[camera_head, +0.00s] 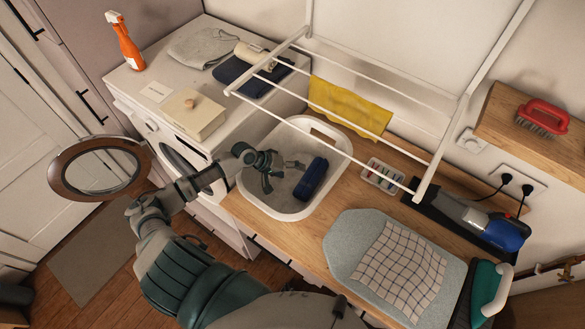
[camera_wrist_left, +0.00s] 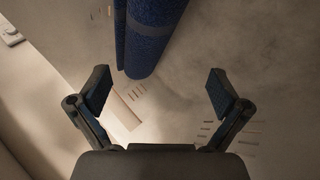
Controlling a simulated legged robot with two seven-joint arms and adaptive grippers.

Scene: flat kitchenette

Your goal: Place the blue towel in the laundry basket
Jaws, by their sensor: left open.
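A rolled blue towel (camera_head: 313,179) lies inside the white laundry basket (camera_head: 249,198), toward its right side. In the left wrist view the towel (camera_wrist_left: 152,35) shows at the top, with a darker band around it, ahead of the fingers and apart from them. My left gripper (camera_head: 282,172) is over the basket's inside, left of the towel. Its two fingers are spread, with nothing between them in the left wrist view (camera_wrist_left: 160,92). The basket's slotted inner surface (camera_wrist_left: 200,110) fills much of that view. My right gripper is not in view.
A white drying rack (camera_head: 375,88) with a yellow cloth (camera_head: 350,107) stands over the basket's back edge. A washing machine (camera_head: 130,77) with folded cloths is at left, its round door (camera_head: 100,168) open. An ironing board (camera_head: 345,250) and iron (camera_head: 490,290) are at right.

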